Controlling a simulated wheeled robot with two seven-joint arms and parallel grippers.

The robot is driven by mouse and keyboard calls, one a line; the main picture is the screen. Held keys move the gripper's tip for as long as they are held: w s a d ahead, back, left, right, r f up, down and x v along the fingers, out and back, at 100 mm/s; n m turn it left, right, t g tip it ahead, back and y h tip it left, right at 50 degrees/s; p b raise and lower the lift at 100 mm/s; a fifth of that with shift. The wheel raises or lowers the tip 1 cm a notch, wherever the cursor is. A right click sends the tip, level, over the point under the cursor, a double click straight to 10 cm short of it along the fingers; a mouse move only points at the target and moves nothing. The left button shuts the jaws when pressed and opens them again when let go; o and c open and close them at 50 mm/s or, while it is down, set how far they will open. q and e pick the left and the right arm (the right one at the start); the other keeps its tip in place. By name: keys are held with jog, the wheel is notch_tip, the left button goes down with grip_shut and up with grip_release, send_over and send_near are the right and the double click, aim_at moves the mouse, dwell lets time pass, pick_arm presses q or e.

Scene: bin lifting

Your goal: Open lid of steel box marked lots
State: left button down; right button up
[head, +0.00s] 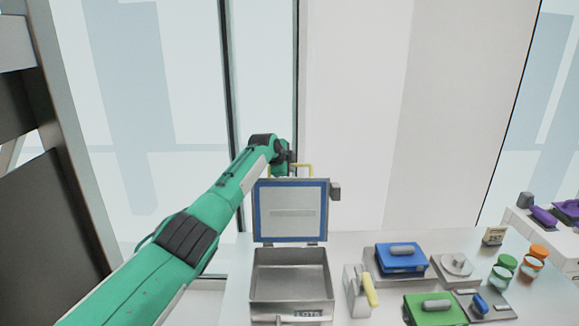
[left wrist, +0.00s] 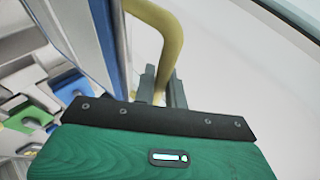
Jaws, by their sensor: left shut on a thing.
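The steel box (head: 290,293) marked LOTS stands on the table in the head view, its inside empty. Its lid (head: 291,210) stands upright at the back, with a blue border around the inner face. A yellow handle (head: 303,167) shows above the lid's top edge. My left gripper (head: 291,165) is behind the top of the lid. In the left wrist view its fingers (left wrist: 161,88) are shut around the yellow handle (left wrist: 165,35), and the blue edge of the lid (left wrist: 101,40) is beside it. My right gripper is not in view.
A wall is behind the table.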

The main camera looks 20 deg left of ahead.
pick_arm(q)
jog(key=c, duration=1.5)
grip_release()
jog(key=shift+o, duration=0.2)
jog(key=shift+b+v, duration=0.8)
jog(key=shift+v, duration=0.35)
jog(key=b+v, duration=0.4)
jog(key=v, duration=0.7)
jog(key=shift+s+a+r, duration=0.1)
jog(key=shift+s, duration=0.05)
